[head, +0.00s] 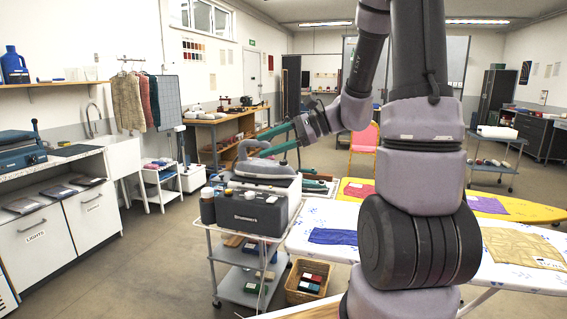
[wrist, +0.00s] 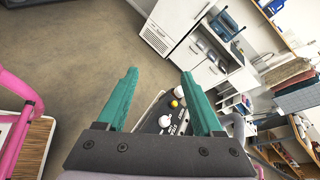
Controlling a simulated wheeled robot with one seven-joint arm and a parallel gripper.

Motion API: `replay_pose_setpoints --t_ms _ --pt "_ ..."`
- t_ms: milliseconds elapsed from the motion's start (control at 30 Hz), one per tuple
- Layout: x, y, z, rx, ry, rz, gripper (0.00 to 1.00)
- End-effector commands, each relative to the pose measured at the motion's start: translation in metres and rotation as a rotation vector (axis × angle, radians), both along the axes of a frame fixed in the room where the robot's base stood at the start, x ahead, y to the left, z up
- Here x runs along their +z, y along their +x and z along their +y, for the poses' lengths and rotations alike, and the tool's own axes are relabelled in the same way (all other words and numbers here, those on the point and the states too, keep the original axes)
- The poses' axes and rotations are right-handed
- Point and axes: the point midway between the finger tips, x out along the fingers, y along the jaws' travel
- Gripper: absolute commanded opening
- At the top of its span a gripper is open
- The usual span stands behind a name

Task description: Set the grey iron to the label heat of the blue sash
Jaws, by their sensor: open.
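The grey iron (head: 262,168) rests on top of a dark grey box-shaped unit (head: 250,213) on a trolley in the head view. My gripper (head: 262,147) is open and empty just above the iron, its two teal fingers pointing left. In the wrist view my gripper (wrist: 158,74) has its fingers wide apart with nothing between the tips. Part of a dark panel with a white round part (wrist: 165,121) shows between them; its markings are too small to read. The blue sash (head: 333,237) lies flat on the near white ironing board; I cannot read a label on it.
A red cloth (head: 358,190) and a purple cloth (head: 487,205) lie on the yellow board; a gold cloth (head: 522,247) lies on the near board. A basket (head: 306,283) stands on the floor. Floor left of the trolley is clear.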

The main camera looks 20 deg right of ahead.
Motion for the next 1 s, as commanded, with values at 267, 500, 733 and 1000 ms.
replay_pose_setpoints --t_ms 267,500,733,1000 --pt "-0.063 0.098 -0.079 -0.441 0.411 0.142 0.68" --pt "-0.118 0.134 -0.15 -0.74 0.588 0.171 0.68" --pt "-0.131 0.146 -0.162 -0.805 0.619 0.169 0.68" --pt "-0.131 0.186 -0.137 -0.8 0.618 0.169 0.68"
